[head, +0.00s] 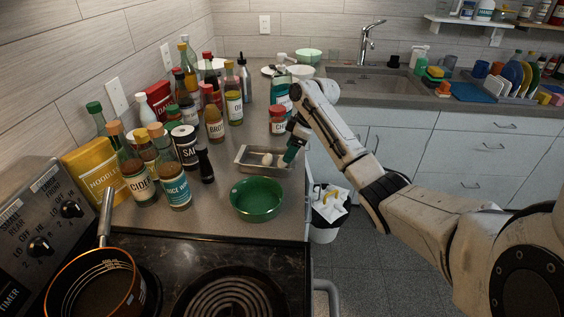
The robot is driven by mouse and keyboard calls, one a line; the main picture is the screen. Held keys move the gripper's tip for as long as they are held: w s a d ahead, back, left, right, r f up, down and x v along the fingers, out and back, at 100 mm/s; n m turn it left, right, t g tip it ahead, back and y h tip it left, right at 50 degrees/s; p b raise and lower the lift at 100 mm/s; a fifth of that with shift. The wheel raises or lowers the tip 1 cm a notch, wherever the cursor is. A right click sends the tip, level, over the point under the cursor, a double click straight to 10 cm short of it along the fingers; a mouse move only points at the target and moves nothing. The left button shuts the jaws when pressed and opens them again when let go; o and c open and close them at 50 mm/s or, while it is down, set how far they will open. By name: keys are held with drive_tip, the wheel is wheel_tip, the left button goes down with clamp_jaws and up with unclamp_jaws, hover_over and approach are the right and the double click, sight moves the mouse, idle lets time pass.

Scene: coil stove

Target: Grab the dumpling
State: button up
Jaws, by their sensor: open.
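A small pale dumpling (267,159) lies in a shallow metal tray (246,167) on the counter, in the head view. A second pale spot shows just right of it, too small to tell apart clearly. My gripper (289,157) is open and points down at the tray's right side, just right of the dumpling. Its green fingertips look close to the tray. I cannot tell how high they are above it, and the gap between the fingers is hard to see.
A green bowl (257,200) stands in front of the tray. Several bottles and jars crowd the left, with a red-lidded jar (278,121) behind the tray. A pan (96,288) sits on the stove (190,262). The counter edge drops to the floor at right.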

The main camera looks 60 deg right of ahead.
drive_tip(key=p+x, duration=0.1)
drive_tip(key=x, duration=0.4)
drive_tip(key=shift+r, duration=0.1)
drive_tip(key=shift+c, duration=0.4)
drive_tip(key=c, duration=0.6)
